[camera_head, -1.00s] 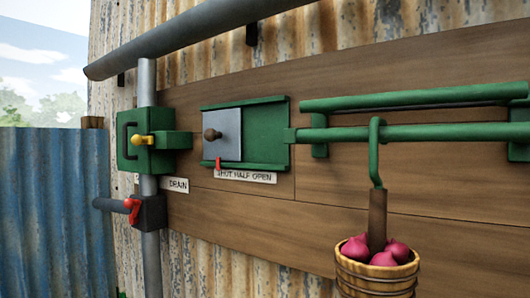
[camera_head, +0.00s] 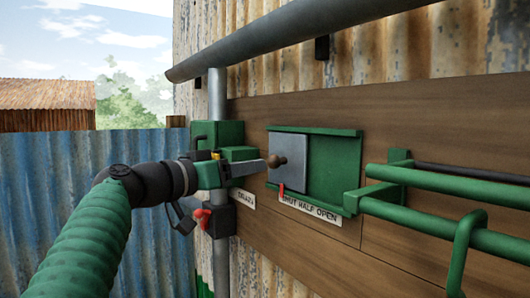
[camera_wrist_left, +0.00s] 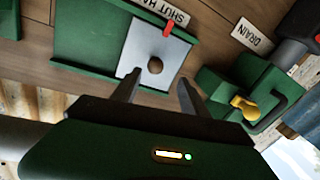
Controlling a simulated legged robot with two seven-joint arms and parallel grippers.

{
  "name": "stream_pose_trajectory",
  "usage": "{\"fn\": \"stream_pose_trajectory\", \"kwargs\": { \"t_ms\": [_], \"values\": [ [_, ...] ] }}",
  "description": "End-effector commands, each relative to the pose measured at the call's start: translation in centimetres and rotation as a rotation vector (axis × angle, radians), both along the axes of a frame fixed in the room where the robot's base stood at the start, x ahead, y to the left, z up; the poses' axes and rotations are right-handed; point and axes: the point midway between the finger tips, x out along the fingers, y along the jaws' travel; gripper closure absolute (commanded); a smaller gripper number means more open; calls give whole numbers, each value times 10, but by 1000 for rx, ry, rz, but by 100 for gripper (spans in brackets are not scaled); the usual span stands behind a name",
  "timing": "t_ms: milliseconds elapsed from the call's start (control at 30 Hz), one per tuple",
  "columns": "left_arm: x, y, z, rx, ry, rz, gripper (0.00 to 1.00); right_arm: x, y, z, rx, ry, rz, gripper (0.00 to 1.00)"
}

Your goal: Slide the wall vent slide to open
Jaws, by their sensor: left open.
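The wall vent slide is a grey plate (camera_head: 287,165) with a brown round knob (camera_head: 276,161), set in a green frame (camera_head: 338,172) on the wooden boards. The plate covers the left part of the frame. A red pointer (camera_head: 281,189) on it stands near the SHUT end of the label (camera_head: 310,208) that reads SHUT HALF OPEN. My left gripper (camera_head: 262,166) reaches in from the left, its fingers at the knob. In the left wrist view the two fingers (camera_wrist_left: 158,92) are apart, with the knob (camera_wrist_left: 155,66) just beyond their tips. My right gripper is not in view.
A green box (camera_head: 218,134) with a yellow knob (camera_wrist_left: 245,108) and a red-handled drain valve (camera_head: 202,216) sit on the grey pipe, close to my left gripper. Green rails (camera_head: 450,187) and a hook (camera_head: 463,250) are at the right. A thick pipe (camera_head: 300,38) runs above.

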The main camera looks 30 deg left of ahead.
Motion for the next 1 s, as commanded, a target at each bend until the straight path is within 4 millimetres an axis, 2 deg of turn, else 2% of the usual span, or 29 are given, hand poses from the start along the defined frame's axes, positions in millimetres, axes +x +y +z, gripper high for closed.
{"fn": "stream_pose_trajectory", "kwargs": {
  "t_ms": [33,233,367,600,1000],
  "values": [
    [13,-4,6,-2,4,-5,48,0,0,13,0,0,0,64],
    [49,-13,5,-1,2,-2,48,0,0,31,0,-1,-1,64],
    [57,-12,2,0,-1,0,48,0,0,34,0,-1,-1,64],
    [60,-12,0,0,-1,0,48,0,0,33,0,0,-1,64],
    [61,-10,-1,-1,2,3,99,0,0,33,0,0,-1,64]
  ]
}}
